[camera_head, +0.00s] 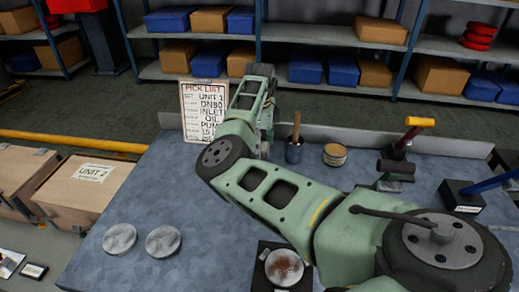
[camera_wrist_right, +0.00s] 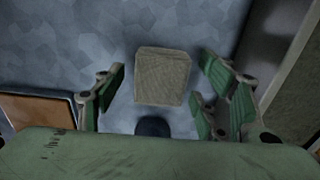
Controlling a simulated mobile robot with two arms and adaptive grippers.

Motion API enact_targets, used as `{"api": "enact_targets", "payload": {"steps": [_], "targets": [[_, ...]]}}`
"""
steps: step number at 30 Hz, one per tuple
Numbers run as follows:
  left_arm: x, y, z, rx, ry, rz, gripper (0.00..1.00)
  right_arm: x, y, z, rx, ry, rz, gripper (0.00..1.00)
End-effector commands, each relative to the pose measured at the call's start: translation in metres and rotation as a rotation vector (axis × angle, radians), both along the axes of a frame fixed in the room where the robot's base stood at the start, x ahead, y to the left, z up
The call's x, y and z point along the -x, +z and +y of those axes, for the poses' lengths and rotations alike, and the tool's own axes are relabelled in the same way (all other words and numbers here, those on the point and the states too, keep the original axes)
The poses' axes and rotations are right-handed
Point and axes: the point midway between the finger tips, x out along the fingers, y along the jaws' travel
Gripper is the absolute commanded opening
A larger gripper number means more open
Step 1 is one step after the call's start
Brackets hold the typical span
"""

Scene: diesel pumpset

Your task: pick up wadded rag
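A grey-beige, woven-looking lump (camera_wrist_right: 162,76), seemingly the wadded rag, lies on the blue-grey bench top in the right wrist view. It has a blocky shape there. In the head view my right gripper (camera_head: 257,92) is at the back of the bench, right of the clipboard. I cannot make out the rag there; my arm seems to hide it. My left gripper is in neither view.
A pick-list clipboard (camera_head: 203,112) stands left of the gripper. A dark cup with a wooden handle (camera_head: 295,140) and a stack of round discs (camera_head: 334,155) stand right of it. Two metal discs (camera_head: 163,241) lie front left. A low ledge (camera_head: 380,136) edges the bench's back.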

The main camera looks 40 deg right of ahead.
Motion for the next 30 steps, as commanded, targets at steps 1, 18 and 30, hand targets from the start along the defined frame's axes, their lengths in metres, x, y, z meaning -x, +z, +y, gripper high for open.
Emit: {"api": "enact_targets", "payload": {"steps": [1,18,30], "targets": [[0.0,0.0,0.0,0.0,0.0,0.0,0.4,0.0,0.0,0.0,0.0,0.0,0.0,0.6],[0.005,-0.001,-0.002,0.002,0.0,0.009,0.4,0.0,0.001,0.0,0.0,0.0,0.0,0.21],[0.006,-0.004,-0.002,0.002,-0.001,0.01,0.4,-0.001,0.047,-0.001,0.002,-0.001,-0.004,0.21]]}}
